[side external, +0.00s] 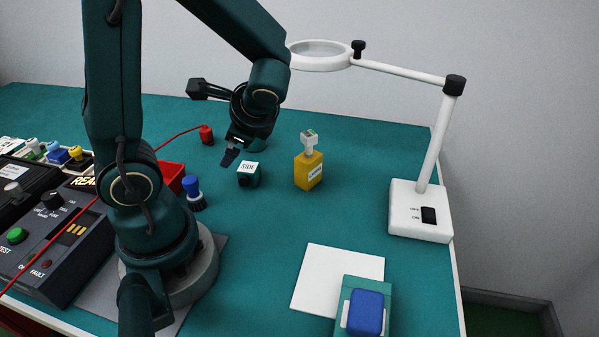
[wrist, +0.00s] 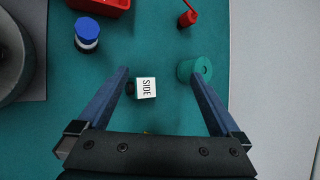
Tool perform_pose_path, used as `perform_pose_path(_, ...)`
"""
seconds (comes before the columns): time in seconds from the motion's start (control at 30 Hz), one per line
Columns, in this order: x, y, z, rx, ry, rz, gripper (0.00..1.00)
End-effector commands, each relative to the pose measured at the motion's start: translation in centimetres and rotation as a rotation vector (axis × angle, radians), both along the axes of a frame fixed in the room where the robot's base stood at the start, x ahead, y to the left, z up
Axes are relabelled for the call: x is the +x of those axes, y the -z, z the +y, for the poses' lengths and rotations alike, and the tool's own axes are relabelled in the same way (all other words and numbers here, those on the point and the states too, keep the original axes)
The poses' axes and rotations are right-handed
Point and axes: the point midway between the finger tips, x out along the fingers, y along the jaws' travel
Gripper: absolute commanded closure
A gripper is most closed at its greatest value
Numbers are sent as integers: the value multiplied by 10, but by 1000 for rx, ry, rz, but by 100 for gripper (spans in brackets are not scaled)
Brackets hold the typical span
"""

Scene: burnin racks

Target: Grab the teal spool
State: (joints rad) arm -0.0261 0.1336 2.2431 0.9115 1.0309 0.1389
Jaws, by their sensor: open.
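The teal spool (wrist: 195,70) stands in the wrist view beside the tip of my right finger, which partly overlaps its lower edge. In the side view a bit of the teal spool (side external: 258,144) shows behind my gripper, mostly hidden. My gripper (wrist: 160,74) is open and empty, its fingers spread. In the side view my gripper (side external: 230,156) hangs above the table near a small teal block with a white SIDE label (side external: 248,174). In the wrist view the SIDE block (wrist: 146,88) lies between my fingers, closer to the left one.
A blue-capped item (side external: 193,192), a red bin (side external: 172,176) and a red-handled lead (side external: 206,135) are to the left. A white magnifier lamp (side external: 420,210) stands at the right. The table between is mostly clear.

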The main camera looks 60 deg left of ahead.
Motion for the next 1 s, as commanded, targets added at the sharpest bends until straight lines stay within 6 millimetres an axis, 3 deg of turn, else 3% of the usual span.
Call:
perform_pose_path(0.2, 27, 21, 49, 228, 269, 314, 0)
perform_pose_path(0.4, 57, 45, 76, 372, 510, 529, 0)
perform_pose_path(0.77, 77, 68, 90, 447, 671, 650, 0)
perform_pose_path(1.0, 81, 79, 117, 444, 668, 649, 0)
